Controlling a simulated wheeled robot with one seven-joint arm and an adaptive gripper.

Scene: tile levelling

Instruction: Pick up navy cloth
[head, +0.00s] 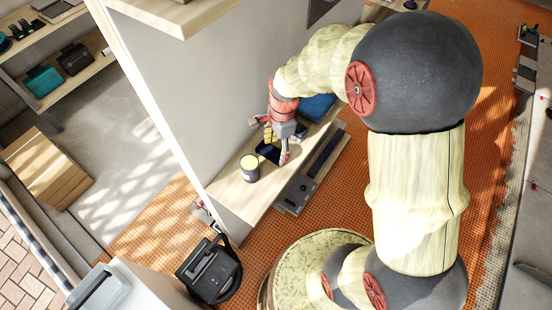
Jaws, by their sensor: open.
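The navy cloth (267,152) is a small dark patch on the pale wooden shelf (236,194) against the grey wall. My gripper (270,142) is over the shelf, close above the cloth and partly in front of it. Its fingers are spread and hold nothing that I can see. I cannot tell whether a fingertip touches the cloth.
A blue item (316,107) lies farther back on the shelf. A long grey tool (300,190) lies below the shelf's front edge. A black case (209,268) stands on the orange matting.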

